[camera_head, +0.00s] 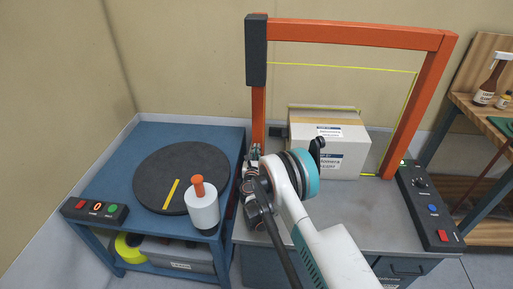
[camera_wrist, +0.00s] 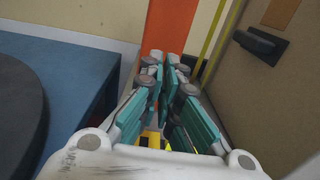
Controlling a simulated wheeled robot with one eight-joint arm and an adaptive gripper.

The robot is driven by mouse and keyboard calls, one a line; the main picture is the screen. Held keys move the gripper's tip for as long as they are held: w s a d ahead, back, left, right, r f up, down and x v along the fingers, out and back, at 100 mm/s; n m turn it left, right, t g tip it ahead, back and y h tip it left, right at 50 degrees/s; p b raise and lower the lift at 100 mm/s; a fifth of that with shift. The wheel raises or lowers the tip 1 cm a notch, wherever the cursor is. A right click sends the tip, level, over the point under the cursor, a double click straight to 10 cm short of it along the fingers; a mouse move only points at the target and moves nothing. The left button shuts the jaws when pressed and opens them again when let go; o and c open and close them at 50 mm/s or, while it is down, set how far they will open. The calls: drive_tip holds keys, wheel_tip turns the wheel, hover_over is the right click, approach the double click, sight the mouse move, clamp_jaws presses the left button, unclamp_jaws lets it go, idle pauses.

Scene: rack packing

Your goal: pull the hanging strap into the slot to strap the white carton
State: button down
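The white carton (camera_head: 343,151) stands on the grey worktop under the orange arch. It is a cardboard box with labels. A thin yellow strap (camera_head: 340,67) runs across the arch and down the right post. A yellow band also shows over the carton's top back. In the wrist view the yellow strap (camera_wrist: 218,37) comes down beside the orange post and passes behind my right finger. My gripper (camera_head: 255,152) is low by the left post; the wrist view shows its fingertips (camera_wrist: 167,61) close together. Whether the strap lies between them is hidden. I cannot make out the slot.
The orange arch (camera_head: 350,33) has a dark box (camera_head: 256,50) on its left post. A blue table (camera_head: 150,138) with a black turntable (camera_head: 160,170) and a white orange-topped container (camera_head: 203,209) stands left. A control panel (camera_head: 430,208) is right. A black bracket (camera_wrist: 261,44) juts beside my gripper.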

drive_tip(key=c, duration=1.8)
unclamp_jaws()
drive_tip(key=s, duration=0.7)
drive_tip(key=shift+s+a, duration=0.15)
drive_tip(key=shift+s, duration=0.1)
